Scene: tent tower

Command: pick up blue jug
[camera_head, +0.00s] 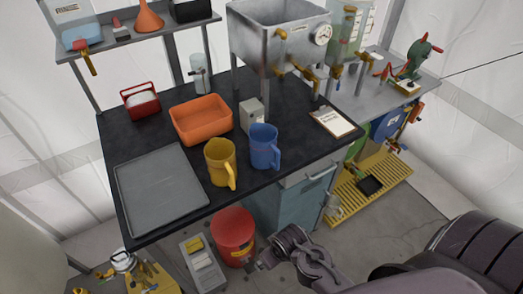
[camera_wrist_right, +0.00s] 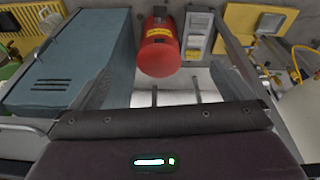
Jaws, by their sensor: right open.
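The blue jug (camera_head: 264,147) stands upright on the black tabletop (camera_head: 247,185), near its front edge in the head view. A yellow jug (camera_head: 220,162) stands just left of it, its handle towards the front. My right gripper (camera_head: 268,258) is below and in front of the table, well away from the jug. In the right wrist view its two fingers (camera_wrist_right: 176,92) are apart with nothing between them. The blue jug is not in the wrist view. My left gripper is not in view.
An orange bin (camera_head: 201,119), a small grey box (camera_head: 251,115) and a grey tray (camera_head: 160,190) are on the table. A clipboard (camera_head: 335,122) lies right of the jug. A metal tank (camera_head: 278,35) stands behind. A red bucket (camera_head: 233,236) and a blue-grey cabinet (camera_head: 290,205) are below.

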